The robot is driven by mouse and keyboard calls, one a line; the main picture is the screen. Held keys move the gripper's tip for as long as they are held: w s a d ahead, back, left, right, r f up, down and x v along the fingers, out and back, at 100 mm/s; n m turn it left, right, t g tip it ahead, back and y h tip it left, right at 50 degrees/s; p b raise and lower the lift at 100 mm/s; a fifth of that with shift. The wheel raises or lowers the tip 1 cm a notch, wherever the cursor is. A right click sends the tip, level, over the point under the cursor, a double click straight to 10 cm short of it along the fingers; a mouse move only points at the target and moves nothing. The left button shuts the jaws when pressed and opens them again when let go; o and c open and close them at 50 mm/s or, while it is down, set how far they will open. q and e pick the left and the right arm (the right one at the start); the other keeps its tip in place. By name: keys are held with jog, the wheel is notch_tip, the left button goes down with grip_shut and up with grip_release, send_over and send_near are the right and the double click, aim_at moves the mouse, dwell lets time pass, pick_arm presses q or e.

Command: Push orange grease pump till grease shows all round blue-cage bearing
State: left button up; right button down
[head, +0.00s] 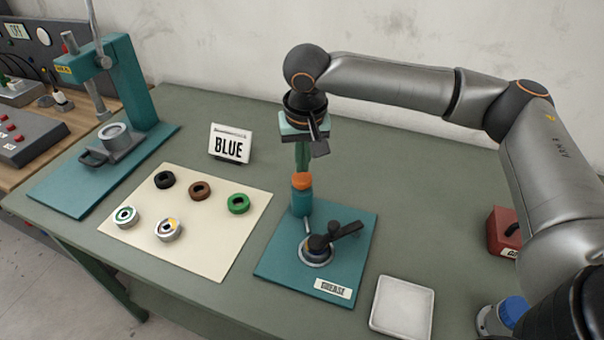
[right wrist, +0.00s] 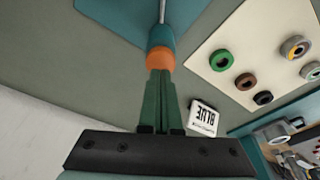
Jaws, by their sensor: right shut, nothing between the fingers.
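The orange pump cap (head: 302,181) tops a teal pump body (head: 301,202) on the teal grease plate (head: 273,262). My right gripper (head: 303,168) points down with closed, empty fingers just above the cap. In the right wrist view, the closed green fingers (right wrist: 160,75) end at the orange cap (right wrist: 160,59); I cannot tell whether they touch it. A ring-shaped bearing seat (head: 316,259) sits in front of the pump under a black clamp with a handle (head: 335,236). The clamp hides most of it, so cage colour and grease are unclear. My left gripper is out of view.
A cream mat (head: 235,235) holds two metal bearings and three coloured rings, left of the grease plate. A BLUE sign (head: 230,144) stands behind the mat. A teal press (head: 135,95) is at left. A white tray (head: 402,307) and red box (head: 503,232) are at right.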

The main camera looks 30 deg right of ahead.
aim_at(302, 178)
jog(key=shift+f, duration=1.4)
jog(key=shift+r, duration=0.1)
notch_tip(302, 178, up, 4)
jog(key=p, duration=0.4)
jog(key=shift+f, duration=0.25)
notch_tip(302, 178, up, 2)
jog(key=shift+r+p, duration=0.2)
jog(key=shift+p, duration=0.25)
jog(key=shift+r, duration=1.35)
